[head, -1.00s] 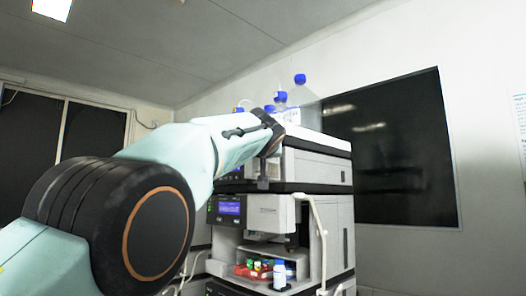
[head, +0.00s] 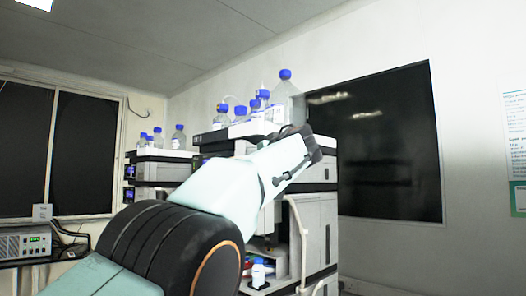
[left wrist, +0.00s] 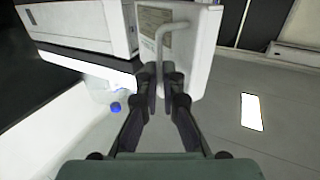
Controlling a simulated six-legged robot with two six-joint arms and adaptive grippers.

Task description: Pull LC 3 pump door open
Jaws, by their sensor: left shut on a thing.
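The pump door (left wrist: 203,50) is a white panel that stands out from the stack in the left wrist view, apparently swung open. In the head view the LC stack (head: 322,215) stands behind my left arm. The black wrist end of my left gripper (head: 308,146) is at the upper modules. The arm hides the fingertips and the door there. My right gripper is in neither view.
Blue-capped bottles (head: 287,97) stand on top of the stack, close beside my left wrist. A second stack (head: 158,172) with bottles and a bench device (head: 25,242) are at the left. A dark wall panel (head: 385,150) is at the right.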

